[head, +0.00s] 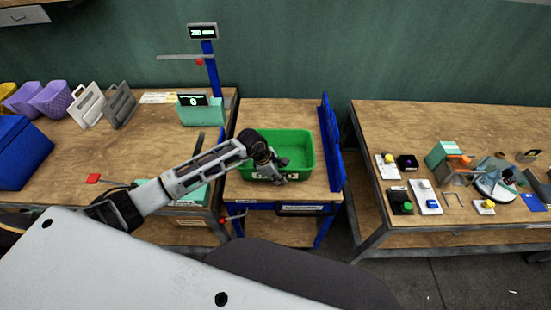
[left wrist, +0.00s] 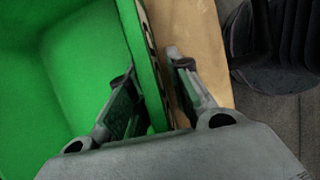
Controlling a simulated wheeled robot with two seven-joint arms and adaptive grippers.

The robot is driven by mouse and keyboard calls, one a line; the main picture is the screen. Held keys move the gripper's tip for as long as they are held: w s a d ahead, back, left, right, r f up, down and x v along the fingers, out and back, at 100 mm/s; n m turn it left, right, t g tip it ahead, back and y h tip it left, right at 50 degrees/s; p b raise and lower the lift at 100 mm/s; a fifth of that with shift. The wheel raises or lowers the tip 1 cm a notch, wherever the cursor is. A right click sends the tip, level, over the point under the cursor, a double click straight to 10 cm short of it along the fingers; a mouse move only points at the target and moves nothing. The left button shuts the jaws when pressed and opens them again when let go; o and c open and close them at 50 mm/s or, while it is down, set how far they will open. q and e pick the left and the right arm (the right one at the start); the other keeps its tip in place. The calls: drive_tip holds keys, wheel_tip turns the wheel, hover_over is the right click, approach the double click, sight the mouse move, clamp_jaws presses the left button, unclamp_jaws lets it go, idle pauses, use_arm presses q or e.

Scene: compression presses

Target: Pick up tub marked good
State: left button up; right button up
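The green tub (head: 298,148) stands on the small middle table (head: 262,112) in the head view. White lettering shows on its front side, partly covered by my left gripper, so I cannot read it in full. My left gripper (head: 278,177) is at the tub's front wall. In the left wrist view the tub (left wrist: 60,70) fills the left side. There my left gripper (left wrist: 150,75) is open, with one finger inside the tub and the other outside, the wall between them. A gap shows beside the outer finger. My right gripper is not in view.
A blue upright panel (head: 330,142) borders the middle table's right edge. The left bench holds a scale (head: 201,112), purple bins (head: 50,99) and a blue box (head: 20,152). The right bench (head: 430,120) carries several buttons and small devices.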

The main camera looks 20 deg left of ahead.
use_arm(q)
clamp_jaws()
drive_tip(key=shift+w+r, duration=0.1)
drive_tip(key=shift+r, duration=0.65)
wheel_tip(320, 180, up, 8)
drive_tip(key=shift+f+b, duration=0.15)
drive_tip(key=shift+b, duration=0.65)
drive_tip(key=shift+r, duration=0.45)
